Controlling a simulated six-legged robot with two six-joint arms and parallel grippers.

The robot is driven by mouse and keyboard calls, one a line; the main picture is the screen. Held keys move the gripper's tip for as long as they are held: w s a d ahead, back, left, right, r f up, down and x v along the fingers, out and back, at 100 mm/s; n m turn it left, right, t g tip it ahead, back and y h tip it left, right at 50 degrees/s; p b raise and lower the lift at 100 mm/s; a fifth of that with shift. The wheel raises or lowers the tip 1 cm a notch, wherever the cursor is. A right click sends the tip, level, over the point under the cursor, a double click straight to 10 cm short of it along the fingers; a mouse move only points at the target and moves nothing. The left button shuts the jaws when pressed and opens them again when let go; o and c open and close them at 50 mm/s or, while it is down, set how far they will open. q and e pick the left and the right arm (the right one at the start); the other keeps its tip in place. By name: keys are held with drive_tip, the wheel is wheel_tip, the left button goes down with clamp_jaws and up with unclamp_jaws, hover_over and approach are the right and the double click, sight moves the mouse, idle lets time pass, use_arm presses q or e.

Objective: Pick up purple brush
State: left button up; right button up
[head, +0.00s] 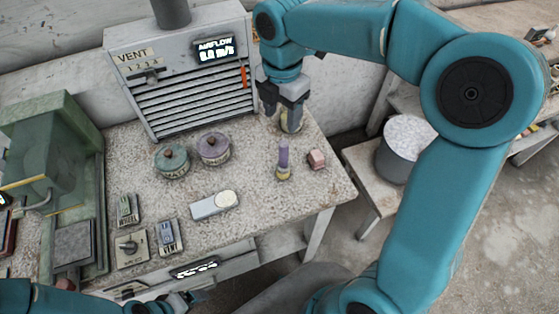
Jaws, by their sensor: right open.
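The purple brush (283,155) stands upright on the speckled worktop, toward its right side, with a purple handle above a yellowish lower part. My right gripper (284,112) points down above and behind the brush in the picture, apart from it. It is open. A yellowish round object (292,121) shows partly behind its fingers, and I cannot tell whether they touch. My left gripper (186,299) shows small at the bottom edge, below the front of the worktop, and its jaws are unclear.
A pink block (316,159) lies just right of the brush. Lidded pots, one teal (172,161) and one purple (213,148), stand to the left. A grey block with a pale disc (215,204) lies in front. The vent cabinet (190,75) stands at the back.

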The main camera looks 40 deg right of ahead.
sight(285, 145)
wheel_tip(285, 145, down, 8)
drive_tip(key=shift+r, duration=0.1)
drive_tip(key=shift+s+f, duration=0.1)
drive_tip(key=shift+f, duration=0.35)
drive_tip(key=shift+s+d+f, duration=0.25)
drive_tip(key=shift+s+f, duration=0.05)
drive_tip(key=shift+f, duration=0.25)
drive_tip(key=f, duration=0.4)
drive_tip(key=shift+w+a+p, duration=0.1)
drive_tip(key=shift+w+p, duration=0.2)
drive_tip(key=shift+p, duration=0.05)
drive_tip(key=shift+s+f, duration=0.15)
drive_tip(key=shift+f, duration=0.1)
clamp_jaws()
